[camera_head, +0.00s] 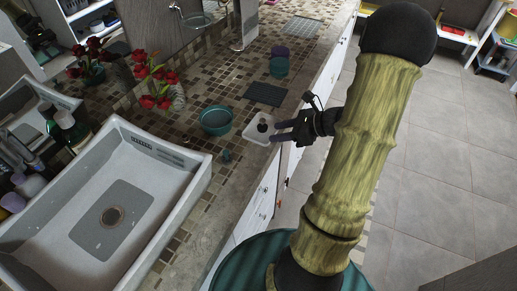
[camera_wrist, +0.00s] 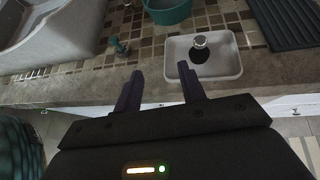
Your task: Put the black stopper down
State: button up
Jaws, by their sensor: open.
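The black stopper (camera_wrist: 199,55), with a shiny silvery knob, rests in a shallow white tray (camera_wrist: 229,68) on the tiled counter. In the head view the stopper (camera_head: 262,126) shows as a small dark shape in the tray (camera_head: 256,137). My gripper (camera_wrist: 160,73) is open with nothing between its fingers. In the wrist view its fingertips lie at the tray's near left side, apart from the stopper. In the head view my gripper (camera_head: 276,132) reaches over the tray's right edge from the open floor side. The stopper's underside is hidden.
A teal bowl (camera_head: 215,121) and a small teal object (camera_head: 226,156) stand left of the tray. A dark ribbed mat (camera_head: 265,94) lies behind it. A large grey sink (camera_head: 155,160) fills the left. The counter edge runs beneath my gripper.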

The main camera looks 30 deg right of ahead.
jog(key=s+a+n+g, duration=0.1)
jog(key=a+n, duration=0.1)
jog(key=s+a+n+g, duration=0.1)
jog(key=a+n+g, duration=0.1)
jog(key=a, duration=0.1)
jog(key=s+a+n+g, duration=0.1)
jog(key=a+n, duration=0.1)
jog(key=shift+a+f+g+h, duration=0.2)
jog(key=shift+a+g+h, duration=0.1)
jog(key=shift+a+h, duration=0.1)
jog(key=s+a+n+g, duration=0.1)
jog(key=n, duration=0.1)
jog(key=s+a+n+h, duration=0.1)
jog(key=n, duration=0.1)
jog(key=s+a+n+g+h, duration=0.1)
jog(key=n, duration=0.1)
jog(key=shift+s+a+g, duration=0.3)
jog(key=s+a+r+n+t+h, duration=0.1)
jog(key=n+h, duration=0.5)
jog(key=n, duration=0.9)
jog(key=s+a+r, duration=0.1)
jog(key=a+r, duration=0.1)
jog(key=a, duration=0.1)
jog(key=shift+a+r+t, duration=0.3)
jog(key=shift+a, duration=0.1)
jog(key=shift+s, duration=0.1)
jog(key=shift+c, duration=0.4)
